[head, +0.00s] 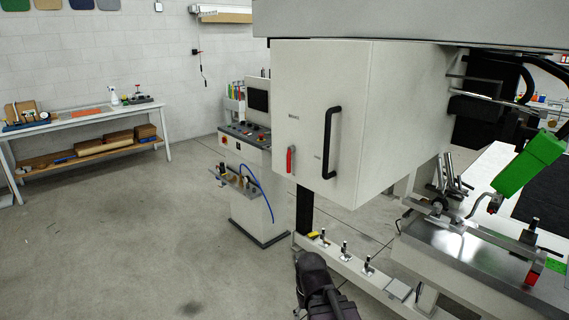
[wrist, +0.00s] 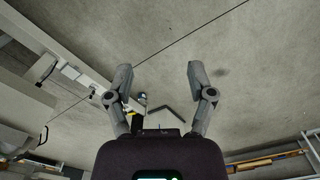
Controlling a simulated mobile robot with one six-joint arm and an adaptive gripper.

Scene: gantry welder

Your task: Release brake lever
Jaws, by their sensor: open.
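A small red lever (head: 290,160) hangs upright on the front face of the white cabinet (head: 345,75), near its lower left edge, in the head view. Small lettering sits above it, too small to read surely. A black bar handle (head: 332,142) is fixed to its right. My gripper (wrist: 159,72) is open and empty in the wrist view, its two fingers apart over bare concrete floor. In the head view my dark arm shows at the bottom centre, below the cabinet and apart from the red lever. I cannot make out the red lever in the wrist view.
A control console (head: 246,135) with a blue hose stands left of the cabinet. A low rail (head: 360,270) with several small clamps runs below it. A metal machine bed (head: 470,265) with a green part (head: 530,165) is at right. The floor at left is clear.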

